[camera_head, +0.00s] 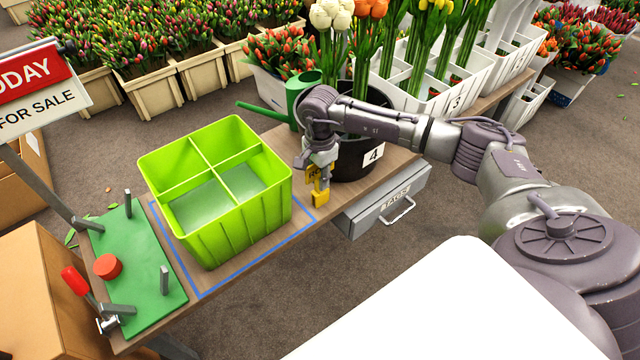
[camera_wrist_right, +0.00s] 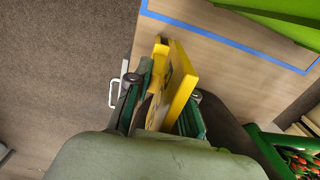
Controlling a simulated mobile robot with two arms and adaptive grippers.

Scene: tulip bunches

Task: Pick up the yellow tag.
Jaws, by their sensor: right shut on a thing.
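The yellow tag (camera_head: 320,194) is in the jaws of my right gripper (camera_head: 318,172), beside the right side of the green crate and above the table's right part. In the right wrist view the yellow tag (camera_wrist_right: 180,82) stands edge-on between the two fingers of my right gripper (camera_wrist_right: 163,95), which are shut on it. The fingers hide part of the tag. My left gripper is not in view.
A lime-green divided crate (camera_head: 262,225) stands inside a blue outline on the wooden table (camera_head: 225,283). A black pot marked 4 (camera_head: 352,160) and a green watering can (camera_head: 300,88) stand behind. A grey TAGS drawer (camera_head: 385,208) hangs at the table's right edge. A green board (camera_head: 135,265) with posts lies left.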

